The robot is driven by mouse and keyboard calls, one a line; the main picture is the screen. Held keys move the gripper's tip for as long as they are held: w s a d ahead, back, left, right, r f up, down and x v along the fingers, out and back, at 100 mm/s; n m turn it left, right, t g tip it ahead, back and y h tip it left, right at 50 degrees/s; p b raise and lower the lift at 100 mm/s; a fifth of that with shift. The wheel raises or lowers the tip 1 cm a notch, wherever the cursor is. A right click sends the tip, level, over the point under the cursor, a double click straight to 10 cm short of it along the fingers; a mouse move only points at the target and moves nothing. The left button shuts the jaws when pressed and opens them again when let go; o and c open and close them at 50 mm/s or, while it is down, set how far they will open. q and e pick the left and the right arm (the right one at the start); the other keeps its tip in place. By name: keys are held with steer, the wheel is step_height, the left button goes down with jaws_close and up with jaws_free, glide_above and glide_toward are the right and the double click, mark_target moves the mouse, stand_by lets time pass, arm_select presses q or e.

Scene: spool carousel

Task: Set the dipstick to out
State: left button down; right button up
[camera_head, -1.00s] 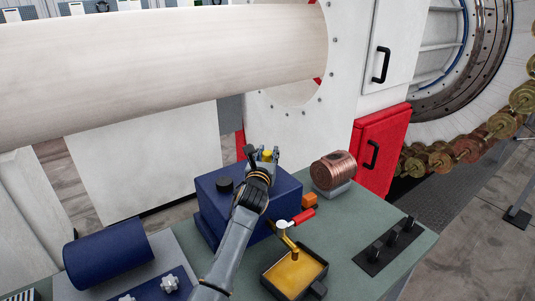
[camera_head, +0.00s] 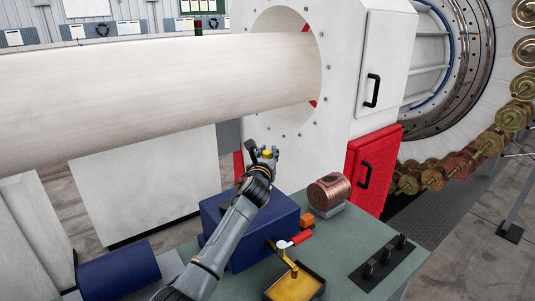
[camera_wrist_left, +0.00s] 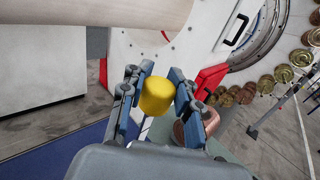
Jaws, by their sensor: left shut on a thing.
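The dipstick shows as a yellow knob (camera_head: 267,154) between the fingers of my left gripper (camera_head: 262,153). In the left wrist view, the yellow knob (camera_wrist_left: 156,95) sits between both fingers of the left gripper (camera_wrist_left: 157,98), which is shut on it. The gripper is above the blue box (camera_head: 262,222), with a visible gap below it. The dipstick's rod is mostly hidden by the gripper, so I cannot tell where its lower end is. My right gripper is not in view.
A copper coil (camera_head: 329,192) stands right of the box on the green bench (camera_head: 340,243). In front are a yellow-filled tray (camera_head: 294,285), a red-handled tap (camera_head: 301,237) and a black switch strip (camera_head: 385,262). A large pale roll (camera_head: 160,80) crosses behind the gripper.

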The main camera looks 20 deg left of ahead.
arm_select(q)
steer(key=c, duration=1.4)
jaws_free()
steer(key=o, duration=0.4)
steer(key=shift+s, duration=0.1)
steer(key=shift+o, duration=0.2)
steer(key=shift+s+r, duration=0.15)
steer(key=shift+s, duration=0.3)
steer(key=s+d, duration=0.1)
steer(key=s, duration=1)
steer(key=shift+s+d, duration=0.2)
steer(key=shift+d, duration=0.1)
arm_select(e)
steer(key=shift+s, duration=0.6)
